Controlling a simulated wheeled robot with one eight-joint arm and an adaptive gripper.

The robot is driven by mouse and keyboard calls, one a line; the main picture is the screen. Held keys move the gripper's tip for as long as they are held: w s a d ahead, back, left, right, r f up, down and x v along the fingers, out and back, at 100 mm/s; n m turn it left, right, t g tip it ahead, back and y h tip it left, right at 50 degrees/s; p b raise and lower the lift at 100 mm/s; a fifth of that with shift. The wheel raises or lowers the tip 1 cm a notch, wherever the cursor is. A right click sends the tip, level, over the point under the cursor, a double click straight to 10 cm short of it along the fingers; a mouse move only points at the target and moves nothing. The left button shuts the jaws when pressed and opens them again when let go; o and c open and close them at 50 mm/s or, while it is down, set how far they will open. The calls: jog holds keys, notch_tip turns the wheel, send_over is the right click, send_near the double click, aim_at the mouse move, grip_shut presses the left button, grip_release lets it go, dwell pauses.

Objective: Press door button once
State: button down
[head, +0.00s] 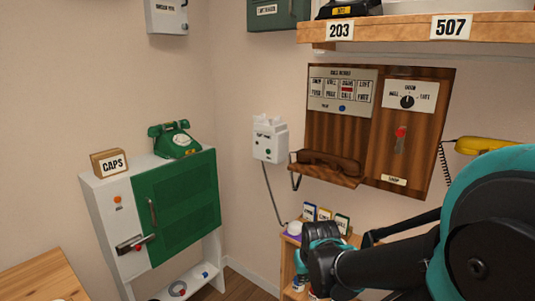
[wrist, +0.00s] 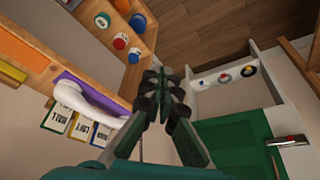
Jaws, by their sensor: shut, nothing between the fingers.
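The white cabinet (head: 96,184) with a green door (head: 185,210) stands at the left. A round orange button (head: 117,199) sits on its white front, left of the door, with a small label too small to read. Below it is a lever with a red part (head: 131,245). Which control is the door button I cannot tell from the labels. The green door also shows in the wrist view (wrist: 235,140). My gripper (wrist: 163,84) is shut and empty, pointing down between the wooden shelf and the cabinet.
A wooden wall panel (head: 323,128) holds a dial, a red switch (head: 400,132) and a blue button (head: 342,108). A white wall box (head: 268,141) hangs in the corner. A low wooden shelf (wrist: 144,50) holds colored items. A green phone (head: 174,139) tops the cabinet.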

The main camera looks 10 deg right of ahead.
dwell(0.7)
jog(key=n+t, duration=1)
jog(key=t, duration=0.3)
send_near(268, 152)
jog(key=a, duration=0.9)
jog(key=shift+w+d+f, duration=0.15)
jog(key=shift+w+f, duration=0.1)
jog(key=shift+f, duration=0.05)
jog(key=shift+w+d, duration=3.1)
jog(key=shift+d, duration=0.05)
jog(key=shift+w+d, duration=0.1)
jog(key=shift+w, duration=0.05)
